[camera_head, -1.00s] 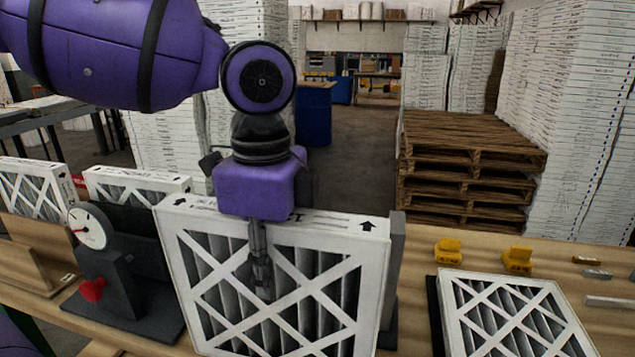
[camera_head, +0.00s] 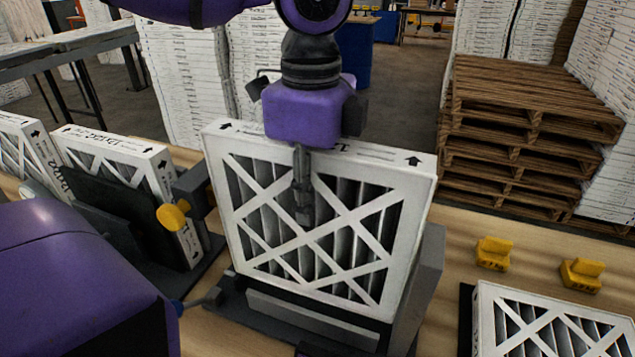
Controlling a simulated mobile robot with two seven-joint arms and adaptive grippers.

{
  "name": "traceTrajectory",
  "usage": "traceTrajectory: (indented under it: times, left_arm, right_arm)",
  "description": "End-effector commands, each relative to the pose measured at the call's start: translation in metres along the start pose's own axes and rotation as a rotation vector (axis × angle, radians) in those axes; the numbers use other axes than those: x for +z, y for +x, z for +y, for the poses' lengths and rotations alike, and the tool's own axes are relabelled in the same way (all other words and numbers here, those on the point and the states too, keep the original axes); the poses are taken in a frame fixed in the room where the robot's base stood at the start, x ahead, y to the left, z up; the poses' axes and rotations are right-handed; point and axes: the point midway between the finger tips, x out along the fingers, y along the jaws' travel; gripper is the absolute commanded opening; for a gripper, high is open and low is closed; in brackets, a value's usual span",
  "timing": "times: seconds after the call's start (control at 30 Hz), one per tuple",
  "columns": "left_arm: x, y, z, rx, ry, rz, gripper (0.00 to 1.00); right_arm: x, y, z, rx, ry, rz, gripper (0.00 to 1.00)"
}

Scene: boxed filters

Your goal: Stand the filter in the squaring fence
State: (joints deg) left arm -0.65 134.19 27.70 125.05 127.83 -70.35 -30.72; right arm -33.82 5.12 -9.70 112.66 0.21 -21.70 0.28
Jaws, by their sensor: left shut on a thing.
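The white-framed filter (camera_head: 318,165), with grey pleats behind a cross lattice, stands upright with arrows along its top edge. My left gripper (camera_head: 303,212) comes down from above and is shut on the filter's top edge, one finger showing on its front face. The squaring fence (camera_head: 428,285) is dark grey, with an upright wall at the filter's right and a low front lip (camera_head: 310,321). The filter's lower edge is above and behind this lip; a dark strip shows between them. I cannot tell whether the filter touches the base. My right gripper is out of view.
Other filters (camera_head: 110,150) stand at the left, by a dark fixture with a yellow knob (camera_head: 174,216). Another filter (camera_head: 555,325) lies at the lower right, near two yellow blocks (camera_head: 493,253). Wooden pallets (camera_head: 530,120) are stacked behind the bench.

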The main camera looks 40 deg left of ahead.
Motion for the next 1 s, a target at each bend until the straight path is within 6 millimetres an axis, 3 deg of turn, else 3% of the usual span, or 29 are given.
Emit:
traceTrajectory:
  times: [0.6, 1.0]
  left_arm:
    - [0.000, 0.067, 0.000, 0.004, 0.001, 0.000, 0.00]
    - [0.000, 0.074, 0.000, 0.000, 0.000, 0.001, 0.00]
  right_arm:
    - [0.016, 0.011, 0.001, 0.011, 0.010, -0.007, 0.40]
    - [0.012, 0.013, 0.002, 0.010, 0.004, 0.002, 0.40]
